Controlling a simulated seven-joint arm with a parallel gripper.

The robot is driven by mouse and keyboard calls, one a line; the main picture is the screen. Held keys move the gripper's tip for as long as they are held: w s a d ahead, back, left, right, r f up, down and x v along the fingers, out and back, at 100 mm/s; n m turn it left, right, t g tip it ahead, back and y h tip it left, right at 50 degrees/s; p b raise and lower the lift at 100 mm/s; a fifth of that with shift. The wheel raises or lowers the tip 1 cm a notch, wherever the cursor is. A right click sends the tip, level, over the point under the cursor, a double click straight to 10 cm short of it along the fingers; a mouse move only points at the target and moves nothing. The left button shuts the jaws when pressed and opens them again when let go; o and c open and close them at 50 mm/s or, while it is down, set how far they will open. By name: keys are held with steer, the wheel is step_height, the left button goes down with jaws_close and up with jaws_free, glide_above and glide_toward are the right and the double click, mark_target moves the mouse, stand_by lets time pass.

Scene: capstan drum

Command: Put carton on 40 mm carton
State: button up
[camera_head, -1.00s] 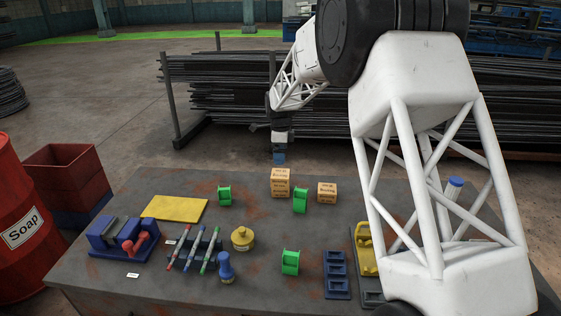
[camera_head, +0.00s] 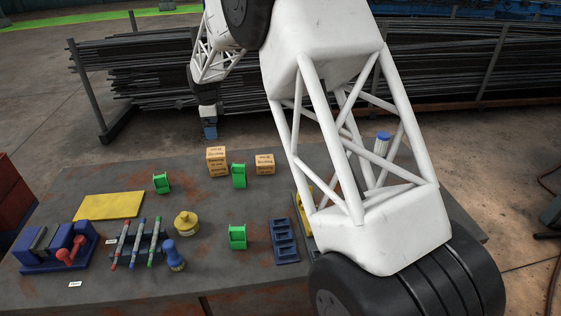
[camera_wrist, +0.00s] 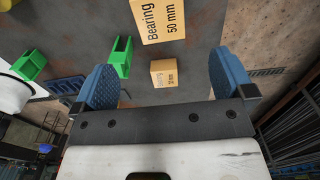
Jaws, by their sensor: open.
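In the head view a tall tan carton stack (camera_head: 217,163), apparently one carton on another, stands at the back of the table. A smaller single carton (camera_head: 265,164) stands to its right, beyond a green holder. In the wrist view a carton marked "Bearing 50 mm" (camera_wrist: 160,20) shows large at the top edge, partly cut off. A smaller carton (camera_wrist: 165,73), its print too small to read surely, shows between the fingers but farther off. My gripper (camera_head: 210,132) is open and empty, with blue fingers, above and behind the stack; it also shows in the wrist view (camera_wrist: 164,80).
Green holders (camera_head: 239,176) stand beside the cartons, one between the stack and the single carton. My arm hides the table's right part.

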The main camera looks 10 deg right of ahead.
steer(key=s+d+r+n, duration=0.3)
steer(key=s+d+r, duration=0.25)
steer(key=s, duration=0.25)
steer(key=s+d+r+n+t, duration=0.1)
steer(key=s+d+r+n, duration=0.1)
steer(key=s+d+r, duration=0.55)
steer(key=s+d+r+n, duration=0.2)
steer(key=s+d+n, duration=0.15)
steer(key=s, duration=0.55)
steer(key=s+d+f+n, duration=0.1)
steer(key=s+d+n, duration=0.2)
steer(key=s, duration=0.8)
steer(key=s+d+f+n+t, duration=0.1)
steer(key=s+d+n, duration=0.2)
steer(key=s, duration=0.8)
steer(key=s+d+f+n, duration=0.1)
steer(key=s+d+n, duration=0.2)
steer(key=s, duration=0.8)
steer(key=shift+d+f+t, duration=0.2)
steer(key=shift+d+t, duration=0.1)
steer(key=shift+d, duration=0.15)
